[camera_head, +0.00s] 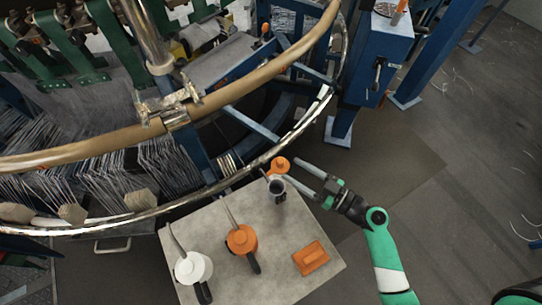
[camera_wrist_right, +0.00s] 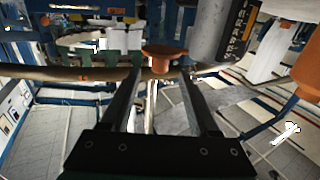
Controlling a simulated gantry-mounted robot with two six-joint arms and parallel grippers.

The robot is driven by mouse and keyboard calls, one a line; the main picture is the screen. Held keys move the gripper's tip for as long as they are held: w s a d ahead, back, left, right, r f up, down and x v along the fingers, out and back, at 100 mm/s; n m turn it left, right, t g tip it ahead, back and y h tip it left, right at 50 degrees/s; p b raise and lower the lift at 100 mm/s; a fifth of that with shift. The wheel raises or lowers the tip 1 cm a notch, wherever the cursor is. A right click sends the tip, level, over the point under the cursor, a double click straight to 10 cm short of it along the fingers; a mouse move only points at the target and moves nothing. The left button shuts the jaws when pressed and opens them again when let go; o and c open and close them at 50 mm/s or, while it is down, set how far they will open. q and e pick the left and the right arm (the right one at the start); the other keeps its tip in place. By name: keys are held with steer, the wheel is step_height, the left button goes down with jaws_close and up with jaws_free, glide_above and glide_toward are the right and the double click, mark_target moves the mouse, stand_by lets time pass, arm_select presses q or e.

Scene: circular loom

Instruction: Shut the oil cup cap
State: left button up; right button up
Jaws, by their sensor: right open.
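An orange, round-topped part that looks like the oil cup cap (camera_head: 281,164) is at the loom's rim, just above the far edge of the small table. It also shows in the right wrist view (camera_wrist_right: 165,51), wide on top and narrower below. My right gripper (camera_head: 293,171) reaches in from the right, its two fingers spread and pointing at the cap. In the right wrist view the cap shows just beyond the open fingertips (camera_wrist_right: 160,76), with nothing held. Whether the fingers touch it, and how the cap sits on its cup, I cannot tell. My left gripper is out of view.
A grey table (camera_head: 215,285) holds a white oil can (camera_head: 193,268), an orange oil can (camera_head: 241,239), a dark grey can (camera_head: 277,190) close to my right fingers, and an orange block (camera_head: 311,258). The loom's metal ring (camera_head: 300,127) curves behind.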

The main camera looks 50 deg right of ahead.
mark_target(278, 165)
steer(key=w+a, duration=0.1)
steer(key=w, duration=0.8)
steer(key=shift+a, duration=0.2)
jaws_close()
steer(key=shift+s, duration=0.1)
stand_by(0.8)
